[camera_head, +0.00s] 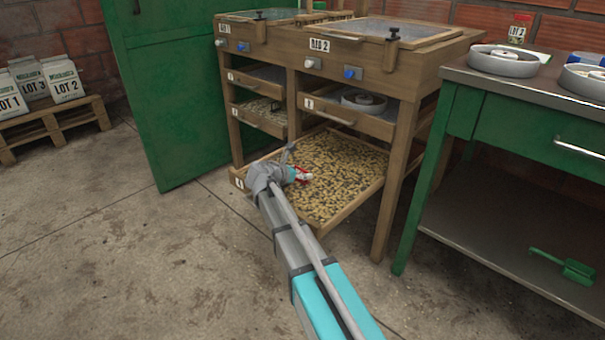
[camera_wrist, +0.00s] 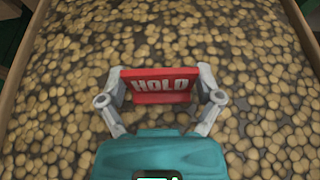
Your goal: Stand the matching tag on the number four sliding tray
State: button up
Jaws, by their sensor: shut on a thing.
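A red tag (camera_wrist: 158,85) with the white word HOLD shows in the wrist view. My gripper (camera_wrist: 160,88) is shut on it, one finger at each side edge. In the head view the tag (camera_head: 303,173) and my gripper (camera_head: 296,174) are small, over the left part of a pulled-out sliding tray (camera_head: 330,220). The tray has a small label on its front, too small to read surely, and a bed of beige beans (camera_head: 335,172). The tag is upright. I cannot tell whether its lower edge touches the beans.
The wooden frame (camera_head: 397,180) holds other trays above, with a round dish (camera_head: 363,101) on one. A green cabinet (camera_head: 160,90) and lot bags (camera_head: 62,78) are left.

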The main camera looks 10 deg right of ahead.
jog(key=shift+f, duration=0.15)
jog(key=o, duration=0.6)
jog(key=shift+o, duration=0.2)
jog(key=shift+a+r, duration=0.1)
jog(key=shift+r, duration=0.2)
jog(key=p+v, duration=0.4)
jog(key=v, duration=0.6)
jog(key=shift+s+a+r, duration=0.15)
jog(key=shift+r, duration=0.05)
jog(key=shift+s+a+r+p, duration=0.15)
jog(key=shift+s+a+p, duration=0.2)
jog(key=shift+a, duration=0.15)
